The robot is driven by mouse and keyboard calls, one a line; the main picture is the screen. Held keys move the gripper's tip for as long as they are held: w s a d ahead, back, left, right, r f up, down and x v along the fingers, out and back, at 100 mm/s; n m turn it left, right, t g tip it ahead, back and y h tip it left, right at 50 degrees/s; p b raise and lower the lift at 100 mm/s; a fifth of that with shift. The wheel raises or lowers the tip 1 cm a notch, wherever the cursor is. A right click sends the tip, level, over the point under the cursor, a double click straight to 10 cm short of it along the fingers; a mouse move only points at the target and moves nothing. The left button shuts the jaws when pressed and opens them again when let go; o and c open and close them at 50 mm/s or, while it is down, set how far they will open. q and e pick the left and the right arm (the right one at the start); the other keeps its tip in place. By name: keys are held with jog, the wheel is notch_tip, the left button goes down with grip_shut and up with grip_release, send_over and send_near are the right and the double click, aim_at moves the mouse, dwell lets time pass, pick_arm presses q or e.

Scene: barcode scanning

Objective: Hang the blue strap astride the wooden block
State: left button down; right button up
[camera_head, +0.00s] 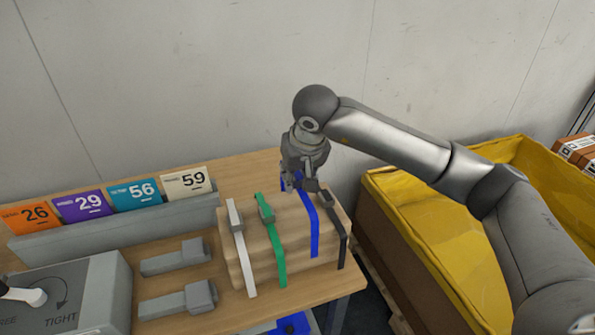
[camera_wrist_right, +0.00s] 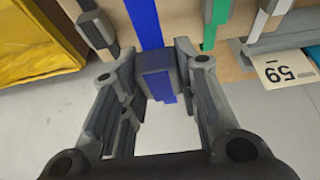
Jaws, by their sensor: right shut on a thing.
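The wooden block (camera_head: 265,265) lies on the table at the right end, with white, green, blue and black straps across it. The blue strap (camera_head: 314,235) runs over the block top and down its front face, between the green strap (camera_head: 274,240) and the black strap (camera_head: 345,245). My right gripper (camera_head: 303,188) is at the back top edge of the block, at the blue strap's rear end. In the right wrist view the blue strap (camera_wrist_right: 146,22) leads to a grey buckle (camera_wrist_right: 153,62) held between my fingers. My left gripper is out of view.
The white strap (camera_head: 240,245) lies at the block's left. Two grey holders (camera_head: 175,258) and a grey box (camera_head: 75,290) are further left. Numbered cards (camera_head: 135,195) stand in a grey rack behind. A yellow-lined bin (camera_head: 430,235) is right of the table.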

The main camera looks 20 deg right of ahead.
aim_at(296, 210)
notch_tip(296, 210, down, 2)
jog(key=shift+f+b, duration=0.15)
jog(key=shift+b, duration=0.45)
notch_tip(296, 210, down, 3)
jog(key=b, duration=0.2)
jog(key=shift+b, duration=0.35)
notch_tip(296, 210, down, 3)
jog(key=b, duration=0.3)
jog(key=shift+s+f+b, duration=0.15)
jog(key=shift+f+b, duration=0.05)
jog(key=shift+b, duration=0.1)
jog(key=shift+s+f, duration=0.1)
jog(key=o, duration=1)
jog(key=shift+f, duration=0.1)
jog(key=shift+c, duration=0.2)
jog(key=shift+o, duration=0.8)
jog(key=shift+a+f, duration=0.1)
